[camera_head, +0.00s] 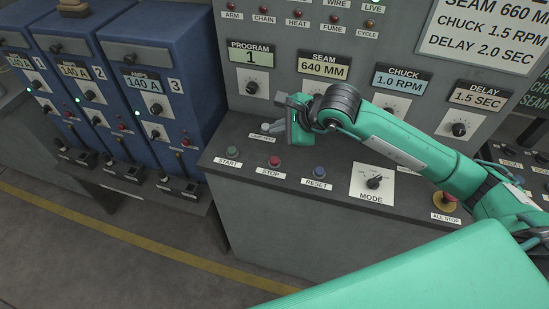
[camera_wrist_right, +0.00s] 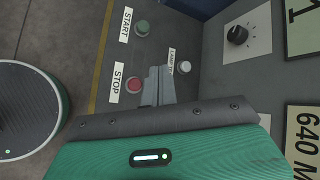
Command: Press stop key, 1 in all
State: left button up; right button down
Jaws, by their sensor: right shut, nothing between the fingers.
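The stop key is a red round button (camera_head: 274,161) on the front of the grey console, above a white STOP label. In the right wrist view the red button (camera_wrist_right: 134,84) is uncovered, beside its label. My right gripper (camera_head: 275,127) is over the console, behind the stop key in the head view. Its shut, empty fingers (camera_wrist_right: 158,85) show in the wrist view between the red button and the white lamp-test button, appearing close to the red one. Whether they touch the panel cannot be told. My left gripper is not in view.
A green START button (camera_head: 231,152) stands left of the stop key, a blue RESET button (camera_head: 320,172) right of it. Further right are the MODE knob (camera_head: 374,182) and the ALL STOP button (camera_head: 445,202). The white lamp-test button (camera_wrist_right: 185,67) is close to my fingers. Blue cabinets (camera_head: 187,60) stand left.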

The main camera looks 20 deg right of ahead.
jog(key=shift+f, duration=0.1)
dwell(0.3)
jog(key=b, duration=0.3)
send_over(278, 160)
notch_tip(278, 160, down, 8)
jog(key=shift+s+r, duration=0.1)
jog(key=shift+f+b, duration=0.5)
jog(key=shift+b, duration=0.25)
jog(key=shift+r, duration=0.1)
dwell(1.3)
jog(key=shift+f+b, duration=0.5)
jog(key=shift+b, duration=0.2)
